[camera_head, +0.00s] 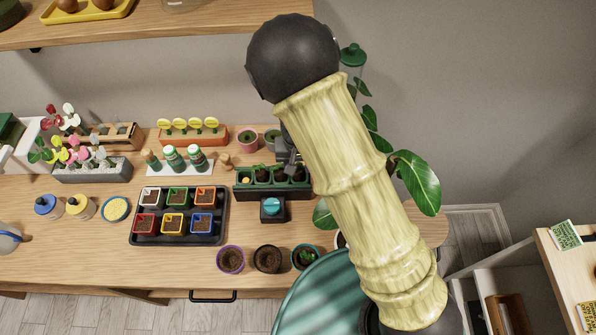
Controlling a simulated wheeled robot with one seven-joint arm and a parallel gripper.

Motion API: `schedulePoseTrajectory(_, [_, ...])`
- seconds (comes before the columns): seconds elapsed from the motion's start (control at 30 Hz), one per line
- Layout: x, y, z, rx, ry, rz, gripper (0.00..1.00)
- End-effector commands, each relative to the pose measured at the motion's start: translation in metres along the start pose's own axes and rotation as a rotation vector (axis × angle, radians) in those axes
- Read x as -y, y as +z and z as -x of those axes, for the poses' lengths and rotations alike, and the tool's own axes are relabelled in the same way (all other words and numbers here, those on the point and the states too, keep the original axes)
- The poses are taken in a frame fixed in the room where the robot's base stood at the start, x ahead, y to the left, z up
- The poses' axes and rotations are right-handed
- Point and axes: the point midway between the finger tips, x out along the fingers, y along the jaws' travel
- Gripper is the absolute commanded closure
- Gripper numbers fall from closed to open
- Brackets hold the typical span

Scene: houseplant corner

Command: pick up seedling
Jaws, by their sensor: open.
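Several small dark-soil plugs with green seedlings (262,174) stand in a row in a dark green planter (272,192) at the middle of the bench. A yellow round thing sits at its left end. Another small green plant (306,257) grows in a teal-rimmed pot at the front. My gripper (291,165) is a small dark grey shape just left of my large arm, over the right part of the planter. It is open, and I see nothing held in it. My arm hides part of it and the planter's right end. I cannot tell whether it touches a seedling.
A black tray (180,240) of coloured pots lies left of the planter. A teal-topped dark block (271,207) stands just in front. Soil-filled pots (231,260) line the front edge. Green-capped bottles (173,158) and an orange planter (193,138) stand behind. A leafy plant (414,180) is at right.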

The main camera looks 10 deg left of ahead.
Motion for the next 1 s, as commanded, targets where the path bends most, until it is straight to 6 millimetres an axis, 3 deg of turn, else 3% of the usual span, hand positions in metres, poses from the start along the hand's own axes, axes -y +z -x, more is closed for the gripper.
schedulePoseTrajectory(0.17, [0.000, 0.000, -0.015, 0.000, -0.001, -0.002, 0.60])
schedulePoseTrajectory(0.67, [0.000, 0.000, -0.016, 0.000, -0.001, -0.001, 0.60])
schedulePoseTrajectory(0.7, [0.000, 0.000, -0.016, 0.000, -0.001, -0.001, 0.62])
schedulePoseTrajectory(0.87, [0.000, 0.000, -0.016, 0.000, -0.001, -0.001, 0.92])
schedulePoseTrajectory(1.0, [0.000, 0.000, -0.016, 0.000, -0.001, -0.001, 0.93])
